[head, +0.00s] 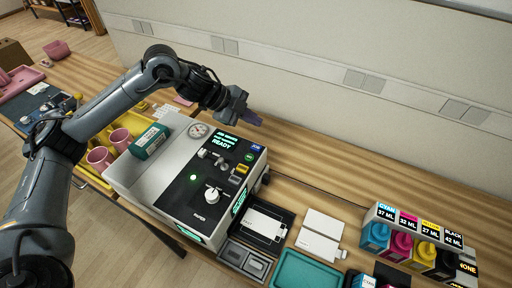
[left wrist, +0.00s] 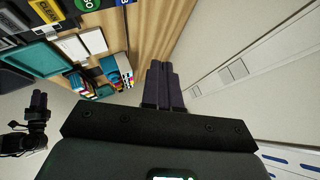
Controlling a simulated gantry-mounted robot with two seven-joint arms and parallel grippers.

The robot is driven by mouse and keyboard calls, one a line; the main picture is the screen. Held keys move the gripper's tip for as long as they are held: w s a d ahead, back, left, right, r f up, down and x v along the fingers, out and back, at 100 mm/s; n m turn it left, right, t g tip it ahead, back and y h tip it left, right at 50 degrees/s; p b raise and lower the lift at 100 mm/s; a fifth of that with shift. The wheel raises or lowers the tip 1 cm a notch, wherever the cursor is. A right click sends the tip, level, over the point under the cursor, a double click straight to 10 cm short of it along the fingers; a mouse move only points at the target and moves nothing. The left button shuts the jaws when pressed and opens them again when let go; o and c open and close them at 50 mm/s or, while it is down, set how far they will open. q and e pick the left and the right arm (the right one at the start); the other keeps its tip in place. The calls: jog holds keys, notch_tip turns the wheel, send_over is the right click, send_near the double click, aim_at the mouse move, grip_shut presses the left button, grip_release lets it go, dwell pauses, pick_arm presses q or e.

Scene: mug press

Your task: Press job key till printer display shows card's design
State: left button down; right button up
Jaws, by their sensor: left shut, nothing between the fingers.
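The printer (head: 168,195) is a grey machine with a black top panel. Its display (head: 225,140) shows green text; the lower line reads READY, and the upper lines are too small to read surely. A blue key (head: 256,148), seemingly the job key, sits at the panel's far right corner with a green key (head: 249,157) below it. My left gripper (head: 256,121) is shut and empty, above and beyond the blue key, apart from it. Its closed fingers also show in the left wrist view (left wrist: 165,85). My right gripper (left wrist: 38,100) shows small in the left wrist view. I cannot identify the card or its design.
A green box (head: 150,141) and a round gauge (head: 198,131) are on the printer's left part. Pink mugs (head: 99,157) stand in a yellow tray at the left. Ink bottles (head: 376,236) stand at the right. The wall runs close behind the gripper.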

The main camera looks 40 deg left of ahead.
pick_arm(q)
jog(key=b, duration=0.6)
send_over(253, 148)
notch_tip(253, 148, down, 6)
jog(key=shift+f, duration=0.1)
jog(key=shift+f+b, duration=0.35)
jog(key=shift+f, duration=0.65)
jog(key=shift+f, duration=0.2)
dwell(0.8)
jog(key=shift+f, duration=0.3)
jog(key=shift+f+b, duration=0.35)
jog(key=shift+f, duration=0.1)
dwell(0.7)
dwell(0.3)
jog(key=shift+r+p, duration=0.9)
jog(key=shift+p, duration=0.05)
